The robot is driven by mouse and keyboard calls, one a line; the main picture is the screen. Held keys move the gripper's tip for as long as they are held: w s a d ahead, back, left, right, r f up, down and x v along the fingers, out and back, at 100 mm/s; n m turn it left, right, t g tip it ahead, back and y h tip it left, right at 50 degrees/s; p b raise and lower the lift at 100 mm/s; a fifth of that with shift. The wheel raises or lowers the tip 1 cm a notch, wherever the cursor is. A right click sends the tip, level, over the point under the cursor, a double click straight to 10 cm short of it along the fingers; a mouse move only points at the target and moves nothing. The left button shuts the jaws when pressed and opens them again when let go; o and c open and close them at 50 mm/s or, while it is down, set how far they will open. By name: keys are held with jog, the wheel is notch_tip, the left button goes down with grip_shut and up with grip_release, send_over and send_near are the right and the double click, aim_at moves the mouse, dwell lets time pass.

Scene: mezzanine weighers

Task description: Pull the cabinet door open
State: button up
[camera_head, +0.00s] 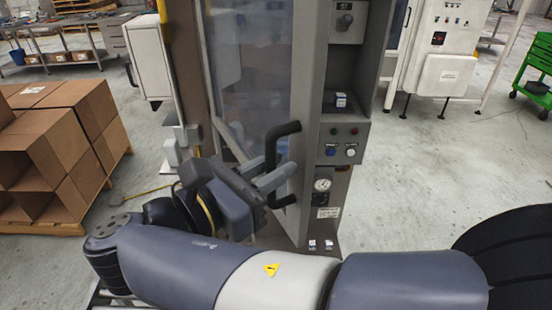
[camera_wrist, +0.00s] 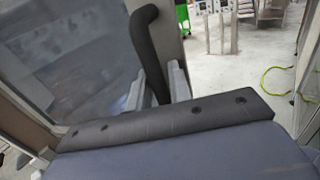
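The cabinet (camera_head: 345,175) stands upright in the middle of the head view, with a tall glazed door (camera_head: 305,90) in a grey frame. A black bar-shaped door handle (camera_head: 290,129) is on the door's right side; it also shows in the wrist view (camera_wrist: 148,35). My gripper (camera_head: 271,168) is at the handle, with one grey finger on each side of the bar. In the wrist view my gripper (camera_wrist: 157,88) looks closed around the bar, and its lower end is hidden behind the gripper body. I cannot tell whether the door stands ajar.
A panel with gauge and knobs (camera_head: 340,150) is right of the door. A white box (camera_head: 149,58) is on the left, and cardboard boxes (camera_head: 75,110) on a pallet are farther left. A green cart (camera_head: 538,65) stands far right.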

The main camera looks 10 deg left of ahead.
aim_at(296, 95)
notch_tip(296, 95, up, 10)
jog(key=shift+r, duration=0.1)
dwell(0.5)
